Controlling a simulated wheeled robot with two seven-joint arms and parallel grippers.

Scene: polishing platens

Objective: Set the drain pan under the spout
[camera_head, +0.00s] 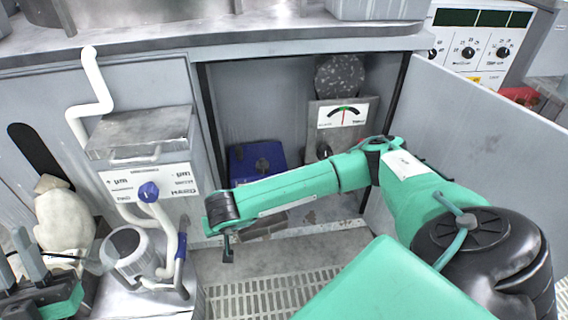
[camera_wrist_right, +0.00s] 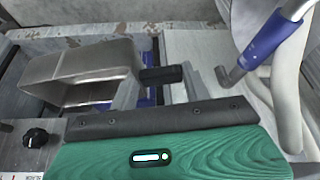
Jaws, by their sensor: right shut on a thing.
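The drain pan (camera_wrist_right: 85,72) is a grey metal open box in the right wrist view, with a dark handle (camera_wrist_right: 160,75) at its right end. My right gripper (camera_wrist_right: 155,88) is shut on that handle. In the head view the right gripper (camera_head: 228,248) is low in front of the open bay, and the pan is mostly hidden behind the arm. The spout is a bent pipe with a blue sleeve and metal tip (camera_wrist_right: 232,75), right of the gripper and apart from the pan. It also shows in the head view (camera_head: 181,250).
A grey panel (camera_head: 480,110) stands at the right. The slotted floor grate (camera_head: 265,298) is clear.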

